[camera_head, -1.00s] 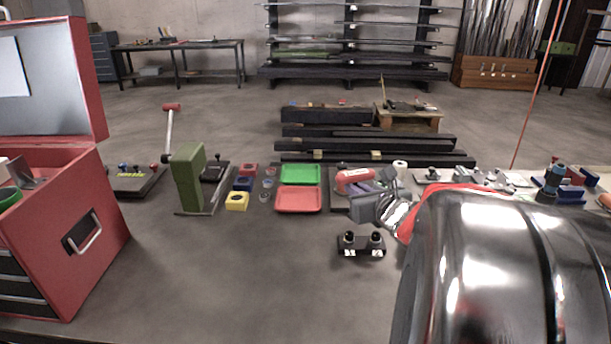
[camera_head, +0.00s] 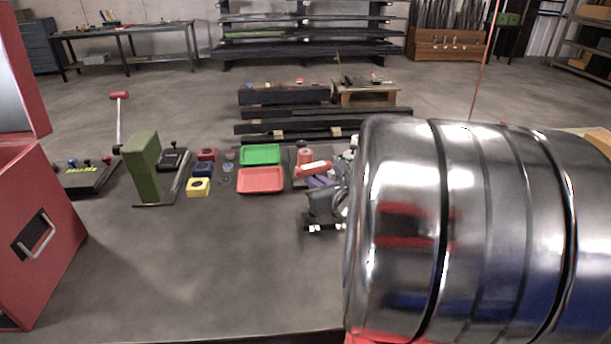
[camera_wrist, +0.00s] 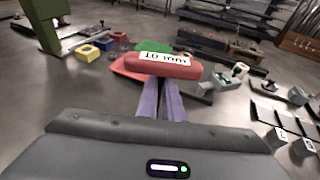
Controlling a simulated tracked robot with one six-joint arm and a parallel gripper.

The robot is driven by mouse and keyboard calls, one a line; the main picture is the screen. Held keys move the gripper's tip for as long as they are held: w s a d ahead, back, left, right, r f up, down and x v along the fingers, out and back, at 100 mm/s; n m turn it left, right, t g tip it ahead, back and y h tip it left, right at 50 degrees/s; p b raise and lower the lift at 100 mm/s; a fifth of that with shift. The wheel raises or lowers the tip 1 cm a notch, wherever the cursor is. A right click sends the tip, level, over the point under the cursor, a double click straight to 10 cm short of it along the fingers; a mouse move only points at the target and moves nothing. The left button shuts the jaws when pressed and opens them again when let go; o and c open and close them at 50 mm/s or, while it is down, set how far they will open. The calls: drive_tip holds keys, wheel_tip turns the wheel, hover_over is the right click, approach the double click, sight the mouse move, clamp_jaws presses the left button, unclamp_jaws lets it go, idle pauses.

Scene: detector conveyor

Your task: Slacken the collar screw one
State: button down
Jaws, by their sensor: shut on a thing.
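My gripper (camera_wrist: 160,92) shows in the wrist view with two purple fingers shut on a red tool handle (camera_wrist: 170,66). Its white label reads "10 mm", upside down. In the head view the red handle (camera_head: 313,169) lies across the fingertips (camera_head: 317,181) over the dark mat; whether it touches the mat is unclear. A small dark block with white labels (camera_head: 322,228) stands in front, partly hidden by my wrist. In the wrist view, labelled dark blocks (camera_wrist: 279,136) stand at the right edge. I cannot make out which part is collar screw one.
A red tray (camera_head: 260,181) and a green tray (camera_head: 260,154) lie left of the gripper. Yellow (camera_head: 198,187), blue and red blocks stand beyond them, near a green upright (camera_head: 142,165). A red toolbox (camera_head: 40,235) stands far left. The front middle tabletop is clear.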

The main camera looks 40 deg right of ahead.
drive_tip(key=c, duration=2.5)
unclamp_jaws()
drive_tip(key=shift+f, duration=1.3)
clamp_jaws()
drive_tip(key=shift+r+n+t+y, duration=0.1)
drive_tip(key=shift+n+t+y, duration=0.3)
drive_tip(key=shift+n+y, duration=0.7)
drive_tip(key=shift+n+y, duration=0.7)
drive_tip(key=shift+y, duration=0.5)
drive_tip(key=shift+d+n+y, duration=0.1)
drive_tip(key=shift+n+y, duration=0.3)
drive_tip(key=shift+y, duration=0.1)
drive_tip(key=shift+n+y, duration=0.5)
drive_tip(key=shift+y, duration=0.1)
drive_tip(key=shift+y, duration=0.3)
drive_tip(key=shift+n+g+y, duration=0.5)
drive_tip(key=shift+n+y, duration=0.3)
drive_tip(key=shift+n, duration=0.1)
